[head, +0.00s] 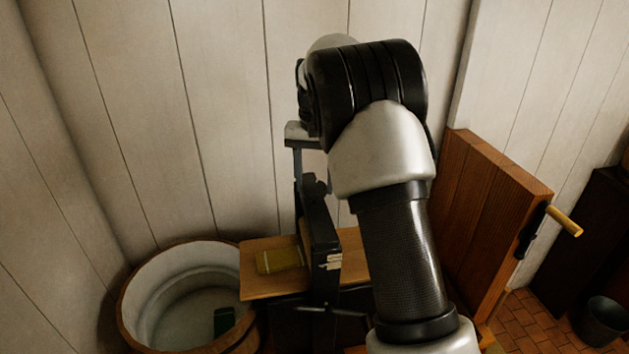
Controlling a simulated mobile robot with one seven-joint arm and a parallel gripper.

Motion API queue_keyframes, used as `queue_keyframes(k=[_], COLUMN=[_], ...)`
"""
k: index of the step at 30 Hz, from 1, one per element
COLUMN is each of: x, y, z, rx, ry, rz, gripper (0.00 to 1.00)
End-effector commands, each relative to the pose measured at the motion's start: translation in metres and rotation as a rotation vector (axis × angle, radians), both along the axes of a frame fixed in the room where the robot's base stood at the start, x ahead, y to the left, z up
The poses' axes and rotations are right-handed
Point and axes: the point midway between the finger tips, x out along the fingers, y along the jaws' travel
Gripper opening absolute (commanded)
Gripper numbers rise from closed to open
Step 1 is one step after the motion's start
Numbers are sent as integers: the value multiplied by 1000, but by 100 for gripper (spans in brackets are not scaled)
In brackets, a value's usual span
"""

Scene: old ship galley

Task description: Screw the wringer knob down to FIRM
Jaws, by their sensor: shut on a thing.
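The wringer's dark upright frame (325,235) stands left of centre in the head view, beside a wooden board. Pale marks (330,261) on the frame are too small to read. My gripper (304,178) points down at the top of the frame, partly hidden behind my arm. One grey finger shows on its left side. It is shut on a dark piece at the top of the frame, which appears to be the wringer knob (316,187). The knob's outline and the exact grip are hard to make out.
A round wooden tub (128,309) with a pale inside stands at bottom left, with a dark green object (224,320) in it. A yellowish piece (280,259) lies on the wooden board (262,285). A tall wooden panel (485,205) with a handle (565,221) stands right. A dark bucket (603,322) sits far right.

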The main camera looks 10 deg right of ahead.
Motion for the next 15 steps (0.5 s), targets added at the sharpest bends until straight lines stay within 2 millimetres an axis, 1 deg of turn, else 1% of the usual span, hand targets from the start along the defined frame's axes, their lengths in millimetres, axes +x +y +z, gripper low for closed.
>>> queue_keyframes(k=[15], x=[-1], y=[0], z=[0], rx=[-1], ry=[1], rz=[-489], gripper=[27])
